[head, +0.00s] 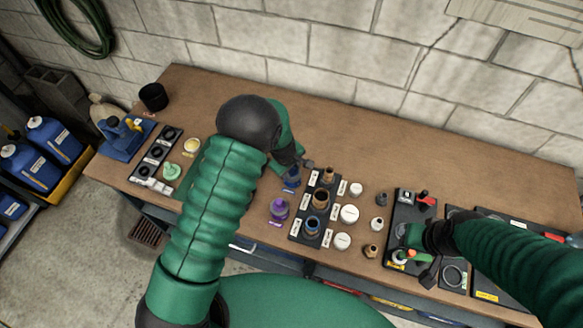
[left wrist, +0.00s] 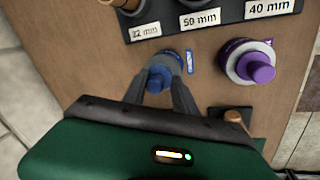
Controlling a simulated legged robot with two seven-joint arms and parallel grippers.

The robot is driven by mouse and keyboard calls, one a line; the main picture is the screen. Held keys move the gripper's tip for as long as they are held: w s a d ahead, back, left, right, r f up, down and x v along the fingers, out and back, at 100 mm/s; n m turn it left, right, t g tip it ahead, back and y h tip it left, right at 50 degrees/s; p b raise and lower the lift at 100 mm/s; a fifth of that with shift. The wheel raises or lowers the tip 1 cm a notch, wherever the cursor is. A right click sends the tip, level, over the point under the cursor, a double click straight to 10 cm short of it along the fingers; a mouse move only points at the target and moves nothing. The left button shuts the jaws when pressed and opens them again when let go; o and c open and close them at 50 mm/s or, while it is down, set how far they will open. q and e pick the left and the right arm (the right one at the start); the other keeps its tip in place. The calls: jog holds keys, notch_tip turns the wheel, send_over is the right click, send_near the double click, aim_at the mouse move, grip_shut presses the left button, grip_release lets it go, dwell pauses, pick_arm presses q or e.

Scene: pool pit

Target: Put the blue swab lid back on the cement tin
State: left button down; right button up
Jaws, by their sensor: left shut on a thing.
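The blue cement tin (head: 291,179) stands near the middle of the bench, left of the fittings board. In the left wrist view its round blue rim (left wrist: 174,58) shows just beyond my fingertips. My left gripper (head: 300,165) is over the tin, with its fingers shut on the blue swab lid (left wrist: 159,79). The lid overlaps the tin in this view; I cannot tell whether it touches or is seated. Any swab under the lid is hidden. My right gripper (head: 412,238) is over the black tray at the right; its fingers are too unclear to read.
A purple tin (head: 279,208) stands close to the cement tin and shows in the left wrist view (left wrist: 256,66). A black board (head: 300,222) holds fittings, with white caps (head: 349,214) to its right. The bench's back strip (head: 390,150) is clear.

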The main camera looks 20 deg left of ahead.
pick_arm(q)
jog(key=shift+f, duration=0.4)
jog(key=shift+r, duration=0.15)
jog(key=c, duration=0.9)
grip_release()
jog(key=o, duration=0.4)
